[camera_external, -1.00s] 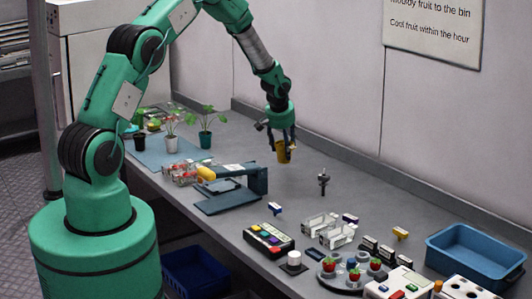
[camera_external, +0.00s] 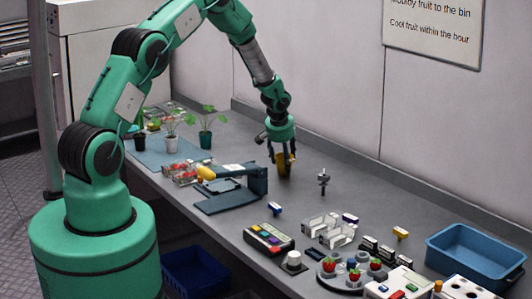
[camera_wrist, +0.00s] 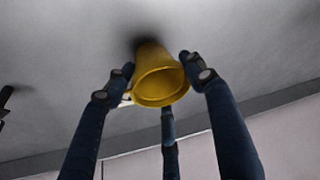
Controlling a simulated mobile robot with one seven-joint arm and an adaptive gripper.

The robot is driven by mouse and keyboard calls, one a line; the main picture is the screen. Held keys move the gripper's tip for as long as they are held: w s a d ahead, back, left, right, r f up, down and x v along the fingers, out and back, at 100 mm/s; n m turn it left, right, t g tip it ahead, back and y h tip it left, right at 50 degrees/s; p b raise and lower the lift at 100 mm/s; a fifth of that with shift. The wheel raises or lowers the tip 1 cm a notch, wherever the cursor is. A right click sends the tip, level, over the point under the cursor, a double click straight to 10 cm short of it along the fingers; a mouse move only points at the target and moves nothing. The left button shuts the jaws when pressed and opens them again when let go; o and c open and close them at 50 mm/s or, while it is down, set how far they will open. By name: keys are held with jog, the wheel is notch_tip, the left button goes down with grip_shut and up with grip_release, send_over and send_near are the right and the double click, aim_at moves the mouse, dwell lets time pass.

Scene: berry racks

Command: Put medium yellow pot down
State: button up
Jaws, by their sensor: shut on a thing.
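The yellow pot (camera_external: 284,170) is upright between the fingers of my gripper (camera_external: 282,158), over the clear back part of the grey bench. In the wrist view, the pot (camera_wrist: 160,82) shows its open, empty mouth, with the dark fingers of my gripper (camera_wrist: 160,85) shut around its sides. A dark shadow lies right at the pot's base, so it is at or very close to the bench top. I cannot tell for sure whether it touches.
Several potted plants (camera_external: 205,138) stand on a blue mat to the left. A blue-grey device (camera_external: 235,190) sits in front of the pot. A small dark stand (camera_external: 323,182) is to its right. A blue bin (camera_external: 475,255) is at the far right. The bench around the pot is bare.

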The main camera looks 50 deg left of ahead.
jog(key=shift+f, duration=0.1)
jog(key=o, duration=0.9)
jog(key=shift+r, duration=0.2)
jog(key=shift+s+d+r, duration=0.1)
jog(key=shift+s+r, duration=0.05)
jog(key=shift+r, duration=0.35)
jog(key=v, duration=1.1)
jog(key=shift+f, duration=0.1)
